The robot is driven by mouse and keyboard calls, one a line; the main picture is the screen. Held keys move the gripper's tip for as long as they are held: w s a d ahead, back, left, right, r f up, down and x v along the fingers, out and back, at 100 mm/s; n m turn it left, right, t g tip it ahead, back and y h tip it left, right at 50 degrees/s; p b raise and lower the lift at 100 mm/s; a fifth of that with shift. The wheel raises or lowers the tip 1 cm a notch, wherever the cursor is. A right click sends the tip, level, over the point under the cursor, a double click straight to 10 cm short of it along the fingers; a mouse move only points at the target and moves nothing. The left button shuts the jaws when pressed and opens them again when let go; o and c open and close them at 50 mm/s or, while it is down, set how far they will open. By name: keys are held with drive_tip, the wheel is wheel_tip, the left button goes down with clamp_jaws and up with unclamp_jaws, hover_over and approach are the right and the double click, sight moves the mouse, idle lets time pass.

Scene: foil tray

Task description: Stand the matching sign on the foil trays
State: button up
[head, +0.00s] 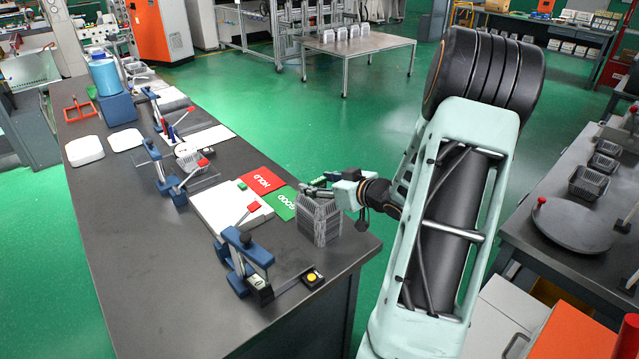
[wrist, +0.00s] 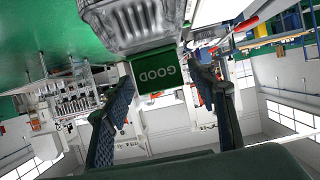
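A grey stack of foil trays (head: 318,222) stands near the right front edge of the dark table. Part of a shiny ridged foil tray (wrist: 135,22) fills the top of the wrist view. A green sign reading GOOD (head: 282,204) is beside the stack, to its left. A red sign reading HOLD (head: 262,181) lies just behind it. My gripper (head: 310,188) is just behind the stack, close to the green sign. In the wrist view its two fingers are apart and empty, with the green sign (wrist: 158,73) showing beyond and between them, not visibly touched.
A white block (head: 228,208) lies left of the signs. Blue clamp fixtures (head: 243,262) stand at the front and along the table (head: 200,290). A small box with a yellow button (head: 313,278) is near the front right edge. White pads lie farther back.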

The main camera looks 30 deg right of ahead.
drive_tip(key=shift+r, duration=0.3)
drive_tip(key=v, duration=1.2)
drive_tip(key=shift+f, duration=0.1)
